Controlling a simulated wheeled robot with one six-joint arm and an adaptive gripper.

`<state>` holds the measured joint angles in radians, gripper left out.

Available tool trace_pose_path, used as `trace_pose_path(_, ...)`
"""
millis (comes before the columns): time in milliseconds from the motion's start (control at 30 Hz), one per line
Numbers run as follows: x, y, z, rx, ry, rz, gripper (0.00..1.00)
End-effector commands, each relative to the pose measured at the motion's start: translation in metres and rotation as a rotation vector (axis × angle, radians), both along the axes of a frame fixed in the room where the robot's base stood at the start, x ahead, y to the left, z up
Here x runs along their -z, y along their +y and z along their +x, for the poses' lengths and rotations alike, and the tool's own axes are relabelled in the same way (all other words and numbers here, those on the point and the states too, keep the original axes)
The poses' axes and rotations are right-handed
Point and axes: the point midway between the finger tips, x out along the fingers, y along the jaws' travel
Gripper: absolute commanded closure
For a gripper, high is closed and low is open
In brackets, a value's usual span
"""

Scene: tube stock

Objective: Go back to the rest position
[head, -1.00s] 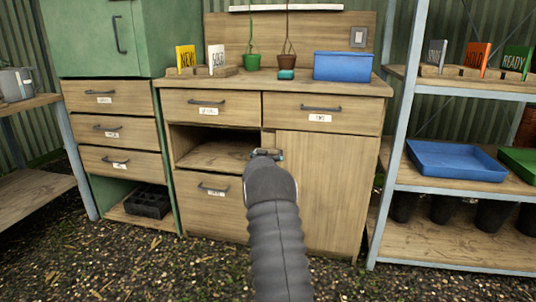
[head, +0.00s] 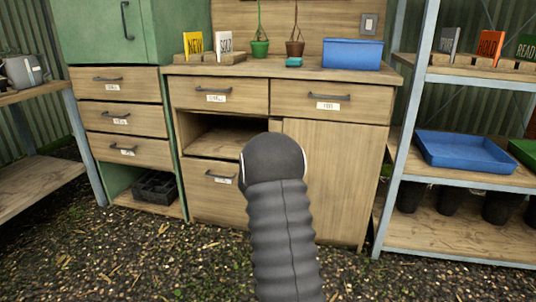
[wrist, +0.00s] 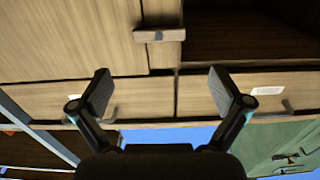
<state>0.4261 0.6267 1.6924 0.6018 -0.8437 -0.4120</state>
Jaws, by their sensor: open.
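My gripper (wrist: 160,95) shows in the wrist view with its two fingers spread wide and nothing between them. It faces the wooden cabinet front, which appears upside down there, with drawer fronts beyond the fingers. In the head view my arm rises in front of the wooden cabinet (head: 335,180), and the gripper itself is hidden behind the arm.
The cabinet has an open compartment (head: 215,143) and closed drawers. A shelf with a blue tray (head: 462,152) is at right, a green cabinet (head: 108,35) at left. Gravel floor lies in front.

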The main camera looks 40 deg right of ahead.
Motion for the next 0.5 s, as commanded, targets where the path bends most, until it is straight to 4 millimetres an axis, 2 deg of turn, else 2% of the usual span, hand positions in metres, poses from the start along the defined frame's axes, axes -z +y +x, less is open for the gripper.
trace_pose_path(133,-0.0003,0.0063,-0.006,0.001,-0.001,0.0,0.0)
trace_pose_path(500,-0.0001,0.0073,-0.0067,0.001,-0.001,0.001,0.0)
